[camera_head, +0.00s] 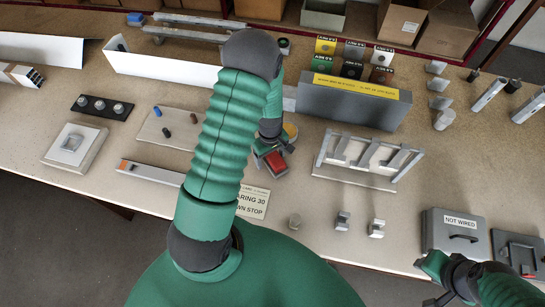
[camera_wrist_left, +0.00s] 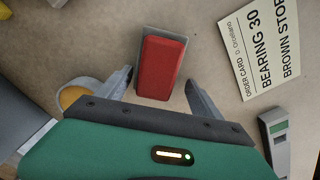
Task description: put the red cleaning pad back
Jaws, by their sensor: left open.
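The red cleaning pad (camera_wrist_left: 163,68) is a red block on a grey backing, seen in the left wrist view against the beige bench top. It also shows in the head view (camera_head: 276,162), partly covered by my left gripper. My left gripper (camera_wrist_left: 160,80) is open, with one finger on each side of the pad and a visible gap to it on both sides. In the head view the left gripper (camera_head: 270,160) is over the middle of the bench, below my green arm. My right gripper (camera_head: 428,282) is at the lower right, its fingers apart and empty.
An order card (camera_wrist_left: 268,45) lies right of the pad. A yellow-orange disc (camera_wrist_left: 72,97) is close to the left finger. A metal rack (camera_head: 365,160) stands to the right, a grey box with yellow label (camera_head: 350,103) behind. A "NOT WIRED" box (camera_head: 455,235) is near my right gripper.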

